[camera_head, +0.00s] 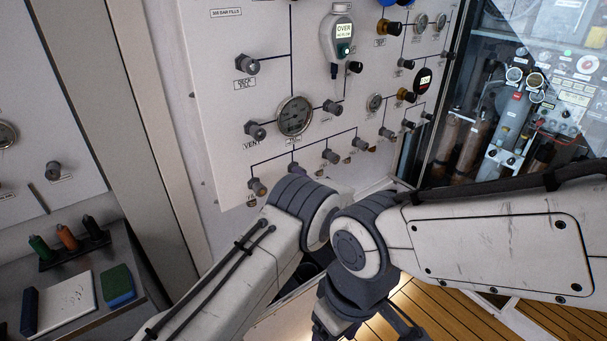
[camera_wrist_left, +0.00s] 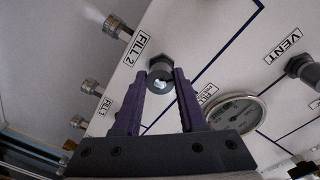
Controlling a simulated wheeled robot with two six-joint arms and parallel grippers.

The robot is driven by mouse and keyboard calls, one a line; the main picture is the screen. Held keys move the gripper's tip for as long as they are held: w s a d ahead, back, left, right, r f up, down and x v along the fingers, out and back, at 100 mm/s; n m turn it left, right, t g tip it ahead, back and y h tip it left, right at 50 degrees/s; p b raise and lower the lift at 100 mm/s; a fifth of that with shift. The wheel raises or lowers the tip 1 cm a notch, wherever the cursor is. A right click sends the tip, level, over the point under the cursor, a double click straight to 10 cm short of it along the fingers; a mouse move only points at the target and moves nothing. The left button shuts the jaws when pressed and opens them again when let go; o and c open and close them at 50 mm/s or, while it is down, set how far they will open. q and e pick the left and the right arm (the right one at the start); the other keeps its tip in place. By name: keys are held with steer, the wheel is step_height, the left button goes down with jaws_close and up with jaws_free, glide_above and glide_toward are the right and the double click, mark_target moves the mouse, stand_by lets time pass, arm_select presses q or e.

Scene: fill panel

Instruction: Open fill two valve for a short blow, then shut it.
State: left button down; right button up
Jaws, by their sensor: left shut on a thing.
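The fill two valve (camera_wrist_left: 160,70) is a dark round knob under its FILL 2 label in the left wrist view. My left gripper (camera_wrist_left: 160,80) has its purple fingers on both sides of the knob, shut on it. A faint white haze shows beside the fitting (camera_wrist_left: 117,28) next to the FILL 2 label.
A round gauge (camera_head: 295,116) and the vent knob (camera_head: 255,131) sit above the row of fill valves. More fill knobs (camera_head: 329,156) continue to the right. A side bench holds a white pad (camera_head: 65,303) and coloured bottles (camera_head: 67,236). My right forearm crosses the lower right.

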arm_select(q)
steer(key=m+p, duration=0.2)
steer(key=m, duration=0.8)
steer(key=shift+r+g, duration=0.15)
steer(key=shift+g, duration=0.15)
steer(key=shift+m, duration=0.3)
steer(key=shift+c, duration=2.4)
jaws_free()
steer(key=shift+s, duration=0.1)
